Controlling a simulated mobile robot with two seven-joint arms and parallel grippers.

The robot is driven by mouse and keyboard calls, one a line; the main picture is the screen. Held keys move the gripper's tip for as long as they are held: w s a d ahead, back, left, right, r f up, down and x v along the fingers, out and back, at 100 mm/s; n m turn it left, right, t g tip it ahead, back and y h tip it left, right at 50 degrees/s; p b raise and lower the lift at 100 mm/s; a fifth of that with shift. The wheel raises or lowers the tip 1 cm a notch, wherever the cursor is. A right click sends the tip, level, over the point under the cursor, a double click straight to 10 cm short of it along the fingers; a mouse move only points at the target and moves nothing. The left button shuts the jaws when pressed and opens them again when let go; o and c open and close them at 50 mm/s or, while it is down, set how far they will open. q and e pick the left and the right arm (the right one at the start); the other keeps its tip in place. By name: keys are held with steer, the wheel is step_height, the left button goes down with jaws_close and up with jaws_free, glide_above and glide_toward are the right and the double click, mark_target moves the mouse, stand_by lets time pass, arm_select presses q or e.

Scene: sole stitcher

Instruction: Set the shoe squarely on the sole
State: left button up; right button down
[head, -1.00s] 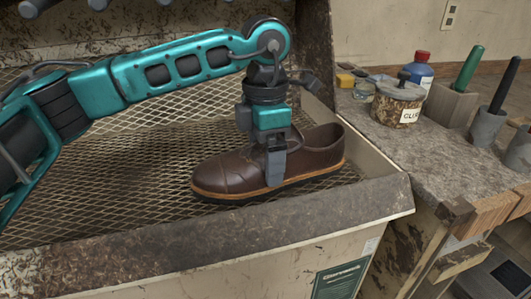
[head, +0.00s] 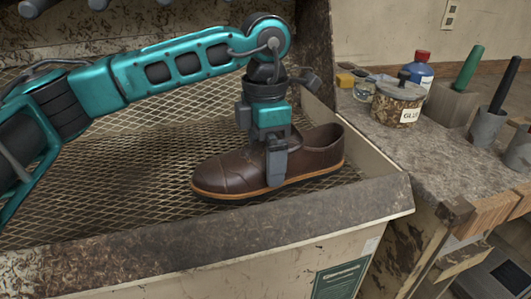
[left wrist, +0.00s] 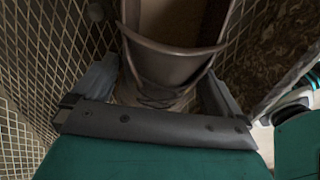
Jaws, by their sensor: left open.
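A brown leather shoe (head: 228,172) with a tan welt and dark sole (head: 236,196) rests upright on a metal mesh grille, toe to the left. The sole appears joined beneath the upper, with no visible gap. My left gripper (head: 277,178) points down over the middle of the shoe, one finger on its near side. In the left wrist view the shoe (left wrist: 172,62) lies between the two spread fingers of the left gripper (left wrist: 160,100). The far finger is hidden behind the shoe in the head view. I cannot tell whether the fingers touch the leather. My right gripper is not in view.
The mesh grille (head: 120,185) sits in a bin with a worn front rim (head: 110,258). A stone-topped bench (head: 425,150) on the right carries a glue pot (head: 397,104), a blue bottle (head: 420,72) and tool holders (head: 452,100). Open mesh lies left of the shoe.

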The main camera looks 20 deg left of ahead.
arm_select(q)
step_height(320, 180, up, 12)
steer(key=p, duration=0.2)
steer(key=shift+r, duration=0.25)
